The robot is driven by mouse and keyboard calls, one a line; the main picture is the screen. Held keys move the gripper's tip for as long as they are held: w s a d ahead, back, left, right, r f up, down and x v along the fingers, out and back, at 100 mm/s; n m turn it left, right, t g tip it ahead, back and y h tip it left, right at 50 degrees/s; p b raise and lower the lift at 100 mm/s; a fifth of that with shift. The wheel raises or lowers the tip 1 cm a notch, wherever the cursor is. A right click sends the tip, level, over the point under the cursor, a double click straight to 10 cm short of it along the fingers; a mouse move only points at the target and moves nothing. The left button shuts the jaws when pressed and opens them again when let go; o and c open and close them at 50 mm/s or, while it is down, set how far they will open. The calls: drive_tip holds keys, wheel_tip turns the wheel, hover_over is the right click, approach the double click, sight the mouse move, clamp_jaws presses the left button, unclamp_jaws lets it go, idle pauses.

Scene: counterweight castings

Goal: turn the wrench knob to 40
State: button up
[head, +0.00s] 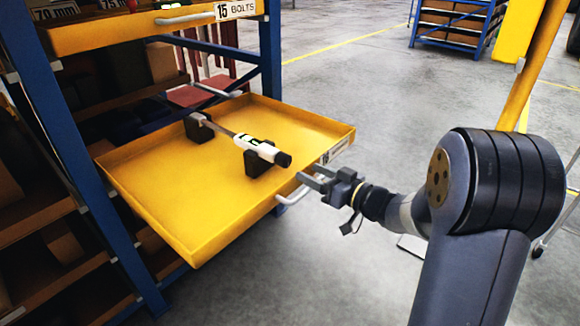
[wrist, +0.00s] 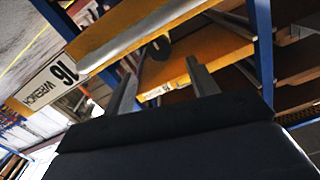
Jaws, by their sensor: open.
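The torque wrench (head: 246,143) lies across two black holder blocks in the pulled-out yellow drawer (head: 165,188). Its white body carries a small dark display with green marks. Its black knob (head: 283,159) is at the end toward my gripper, near the drawer's front right. My gripper (head: 312,180) is open and empty, just outside the drawer's front edge, a short way from the knob. In the wrist view my gripper's two fingers (wrist: 160,85) stand apart, with a dark round end (wrist: 159,48), probably the knob, beyond them. The knob's setting cannot be read.
The drawer's front has a grey handle (head: 293,197) and a label reading "16 WRENCH" (wrist: 48,86). Another yellow drawer labelled "15 BOLTS" (head: 150,25) hangs above at the back. A blue rack post (head: 270,50) stands behind. Open floor lies to the right.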

sight(288, 162)
drive_tip(key=b+x, duration=0.2)
drive_tip(key=x, duration=0.5)
drive_tip(key=shift+w+a, duration=0.25)
drive_tip(key=shift+a, duration=0.1)
drive_tip(key=c, duration=1)
drive_tip(key=shift+o, duration=0.2)
drive_tip(key=shift+n, duration=2.3)
drive_tip(key=o, duration=1)
drive_tip(key=shift+c, duration=0.2)
drive_tip(key=p+v, duration=0.3)
drive_tip(key=v, duration=0.8)
drive_tip(key=shift+a, duration=0.1)
